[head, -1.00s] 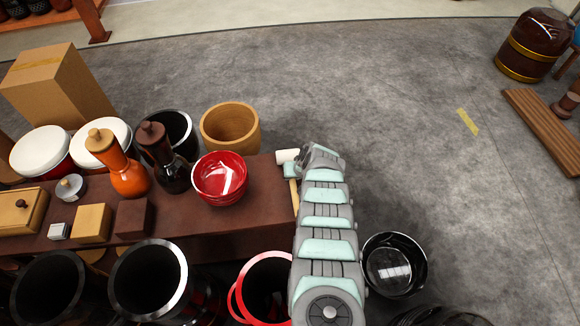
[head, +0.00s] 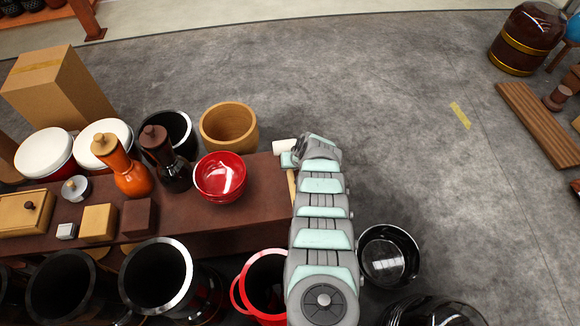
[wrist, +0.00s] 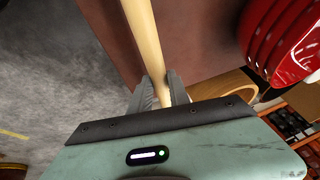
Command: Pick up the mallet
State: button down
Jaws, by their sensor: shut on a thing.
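The mallet has a white head (head: 284,146) and a pale wooden handle (head: 291,182). In the head view it is at the right end of the dark red-brown bench (head: 255,215), partly hidden by my arm. In the wrist view its handle (wrist: 145,38) runs up from between the fingers, and its head is out of view. My gripper (head: 289,160) is shut on the handle, with one grey finger on each side of it in the wrist view (wrist: 161,92). I cannot tell whether the mallet touches the bench.
A red bowl (head: 220,175) stands on the bench left of the mallet. A wooden pot (head: 229,128) is behind it. A red pot (head: 262,283) and a black pan (head: 388,255) stand in front and to the right.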

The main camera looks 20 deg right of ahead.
notch_tip(320, 180, up, 15)
jog(key=p, duration=0.9)
jog(key=shift+f, duration=0.2)
jog(key=shift+w, duration=0.1)
